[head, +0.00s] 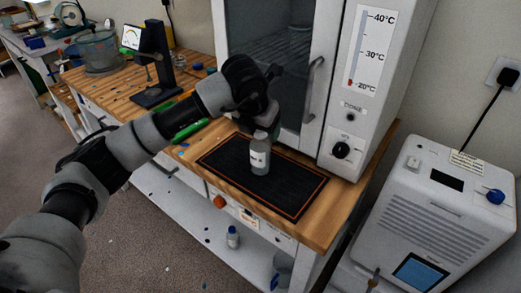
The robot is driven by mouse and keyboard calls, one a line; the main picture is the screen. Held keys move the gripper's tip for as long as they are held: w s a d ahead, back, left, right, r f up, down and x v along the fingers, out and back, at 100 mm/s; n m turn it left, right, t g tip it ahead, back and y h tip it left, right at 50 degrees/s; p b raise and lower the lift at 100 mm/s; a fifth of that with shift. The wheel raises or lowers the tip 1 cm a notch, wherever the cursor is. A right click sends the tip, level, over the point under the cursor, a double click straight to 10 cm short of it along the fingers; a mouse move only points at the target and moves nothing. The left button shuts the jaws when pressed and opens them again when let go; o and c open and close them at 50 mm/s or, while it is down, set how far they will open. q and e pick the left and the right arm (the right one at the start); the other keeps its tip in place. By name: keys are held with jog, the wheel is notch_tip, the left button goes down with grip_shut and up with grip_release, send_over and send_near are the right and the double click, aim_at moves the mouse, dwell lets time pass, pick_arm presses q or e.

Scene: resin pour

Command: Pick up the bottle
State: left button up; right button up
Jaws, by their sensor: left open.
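A small clear bottle (260,158) with a pale label stands upright on a black mat (231,164) with an orange border, on the wooden bench. My left arm comes in from the left, and my left gripper (266,118) is at the top of the bottle. The gripper is open; its dark body hides the bottle's upper end, and I cannot tell whether the fingers touch it. My right gripper is not in view.
A white oven-like cabinet (346,134) with a glass door and handle stands close behind the mat. A white machine (431,205) is at right. A stand with a gauge (155,92) and green items lie left.

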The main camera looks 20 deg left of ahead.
pick_arm(q)
jog(key=shift+w+f, duration=0.15)
jog(key=shift+f, duration=0.2)
jog(key=shift+c, duration=0.5)
grip_shut()
